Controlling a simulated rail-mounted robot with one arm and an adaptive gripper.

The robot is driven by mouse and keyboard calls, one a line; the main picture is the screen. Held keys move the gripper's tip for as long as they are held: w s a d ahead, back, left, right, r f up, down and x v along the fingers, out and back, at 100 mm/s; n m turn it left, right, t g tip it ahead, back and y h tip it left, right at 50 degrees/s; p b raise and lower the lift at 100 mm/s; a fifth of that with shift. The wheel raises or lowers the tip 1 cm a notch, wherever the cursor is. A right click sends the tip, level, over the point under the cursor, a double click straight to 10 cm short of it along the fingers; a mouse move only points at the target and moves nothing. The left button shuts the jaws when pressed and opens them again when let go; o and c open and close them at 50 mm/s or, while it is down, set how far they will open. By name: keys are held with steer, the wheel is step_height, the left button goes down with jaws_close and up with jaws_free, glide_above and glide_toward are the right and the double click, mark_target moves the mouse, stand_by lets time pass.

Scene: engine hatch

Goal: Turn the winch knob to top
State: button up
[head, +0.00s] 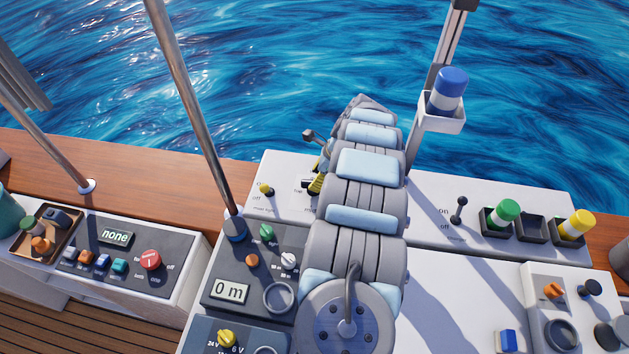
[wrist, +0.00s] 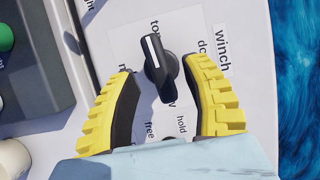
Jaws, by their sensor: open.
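The winch knob (wrist: 162,72) is a black bar-shaped knob with a white line at one end, on a white panel. In the wrist view the white line is at its upper end, toward a partly covered label starting "to". Other labels around it are partly hidden; "winch" is printed to the right. My gripper (wrist: 160,67) is open, its yellow fingers on either side of the knob with visible gaps. In the head view my gripper (head: 316,184) is at the white panel's left part, and my arm hides most of the knob area.
Below the knob in the wrist view are "free" and "hold" labels, partly covered. In the head view a small yellow knob (head: 266,189) is left of my gripper.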

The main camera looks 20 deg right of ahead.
steer(key=v, duration=0.9)
steer(key=shift+r, duration=0.2)
steer(key=shift+s+d, duration=0.1)
steer(key=shift+s, duration=0.05)
steer(key=d+r+n+p, duration=0.1)
steer(key=d+r+p, duration=0.15)
steer(key=r, duration=0.25)
steer(key=x, duration=0.5)
steer(key=s+x, duration=0.1)
steer(key=x, duration=0.5)
steer(key=b+x, duration=0.1)
steer(key=x, duration=0.5)
steer(key=shift+s+f, duration=0.1)
steer(key=shift+s, duration=0.1)
steer(key=shift+c, duration=0.3)
jaws_close()
